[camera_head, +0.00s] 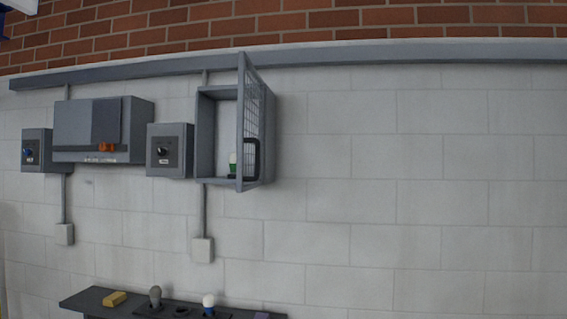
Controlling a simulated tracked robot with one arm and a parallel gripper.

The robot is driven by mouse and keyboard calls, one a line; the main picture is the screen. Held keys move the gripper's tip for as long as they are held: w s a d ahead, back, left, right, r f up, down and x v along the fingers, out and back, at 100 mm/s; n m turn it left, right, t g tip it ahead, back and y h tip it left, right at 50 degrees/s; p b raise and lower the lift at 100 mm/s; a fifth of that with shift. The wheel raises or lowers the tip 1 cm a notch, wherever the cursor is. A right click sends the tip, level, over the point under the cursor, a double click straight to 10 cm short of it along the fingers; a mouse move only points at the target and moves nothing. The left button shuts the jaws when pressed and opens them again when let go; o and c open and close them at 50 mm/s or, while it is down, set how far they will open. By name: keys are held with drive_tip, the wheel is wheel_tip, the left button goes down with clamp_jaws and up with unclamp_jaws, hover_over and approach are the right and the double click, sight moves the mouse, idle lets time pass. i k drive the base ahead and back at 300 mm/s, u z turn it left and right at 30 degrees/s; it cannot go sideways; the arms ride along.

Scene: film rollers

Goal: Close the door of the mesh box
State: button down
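The mesh box (205,135) is a grey open-fronted box on the white block wall, left of the picture's middle. Its door (241,120), a grey frame with wire mesh, stands open. It appears hinged on the box's right side and swung outward, seen nearly edge-on. A dark handle-like loop (258,160) shows at the door's lower part. A small green and white object (233,160) shows at the bottom of the box, partly beside the door frame. I see no gripper fingers in this view.
Left of the box are a grey control box with a dark knob (162,151), a larger cabinet with orange parts (106,147), and a box with a blue knob (30,153). Below is a dark shelf (75,301) holding small objects. The wall right of the box is clear.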

sight(243, 60)
drive_tip(key=z, duration=0.3)
drive_tip(key=i, duration=1.65)
drive_tip(key=u, duration=0.5)
